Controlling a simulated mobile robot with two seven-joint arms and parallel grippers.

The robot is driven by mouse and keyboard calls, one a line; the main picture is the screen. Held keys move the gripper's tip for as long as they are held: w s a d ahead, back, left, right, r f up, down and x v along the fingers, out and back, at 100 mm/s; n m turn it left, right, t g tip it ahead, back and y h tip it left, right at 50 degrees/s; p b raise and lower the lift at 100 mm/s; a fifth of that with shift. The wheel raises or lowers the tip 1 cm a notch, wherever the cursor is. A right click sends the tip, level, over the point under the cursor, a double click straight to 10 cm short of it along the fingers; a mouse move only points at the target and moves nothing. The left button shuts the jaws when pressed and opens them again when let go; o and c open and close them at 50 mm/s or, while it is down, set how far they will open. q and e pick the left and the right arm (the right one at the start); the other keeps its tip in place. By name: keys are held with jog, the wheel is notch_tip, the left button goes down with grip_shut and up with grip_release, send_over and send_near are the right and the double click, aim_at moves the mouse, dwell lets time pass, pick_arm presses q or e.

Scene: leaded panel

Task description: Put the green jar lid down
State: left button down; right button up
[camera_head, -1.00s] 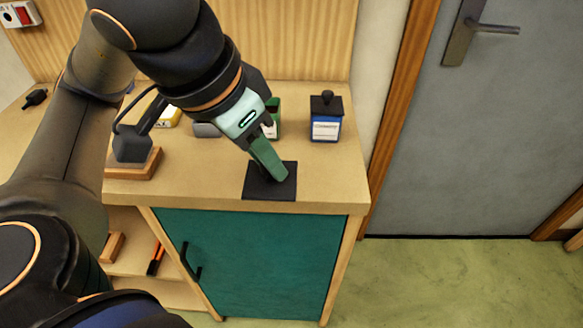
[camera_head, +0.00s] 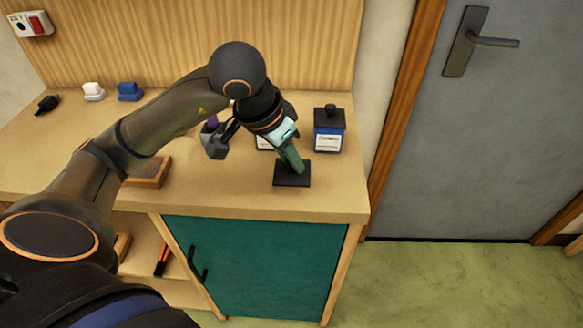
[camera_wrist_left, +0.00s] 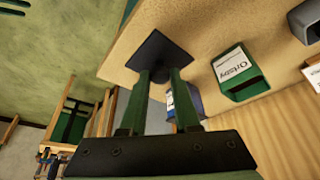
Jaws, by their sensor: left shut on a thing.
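The green jar's lid (camera_head: 291,177) is a dark square plate with a small knob. In the left wrist view the lid (camera_wrist_left: 160,52) shows flat beyond the fingers. My left gripper (camera_head: 300,167) has green fingers shut on the lid's knob; they also show in the left wrist view (camera_wrist_left: 160,80). The lid is level at the worktop's front right; I cannot tell whether it touches the wood. The green jar (camera_wrist_left: 240,75) stands uncovered with a white label, and in the head view it is mostly hidden behind my gripper. My right gripper is not in view.
A blue jar (camera_head: 328,135) with a black knobbed lid stands behind and right of the held lid. A wooden block (camera_head: 150,172) and small white (camera_head: 93,92) and blue (camera_head: 130,92) items are to the left. The worktop (camera_head: 235,196) in front is clear.

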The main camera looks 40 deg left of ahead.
aim_at(292, 170)
pick_arm(q)
jog(key=shift+w+a+f, duration=0.15)
jog(key=shift+w+f, duration=0.3)
jog(key=shift+f, duration=0.1)
jog(key=f, duration=0.3)
jog(key=shift+w+a, duration=0.1)
jog(key=shift+w, duration=0.15)
jog(key=shift+f, duration=0.35)
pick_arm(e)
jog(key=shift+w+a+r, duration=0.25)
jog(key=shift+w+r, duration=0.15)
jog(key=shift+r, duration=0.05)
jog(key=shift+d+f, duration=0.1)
pick_arm(q)
jog(key=shift+f, duration=0.2)
jog(key=c, duration=0.9)
grip_release()
jog(key=shift+o, duration=1.3)
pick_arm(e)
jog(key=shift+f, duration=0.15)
pick_arm(q)
jog(key=shift+r, duration=0.1)
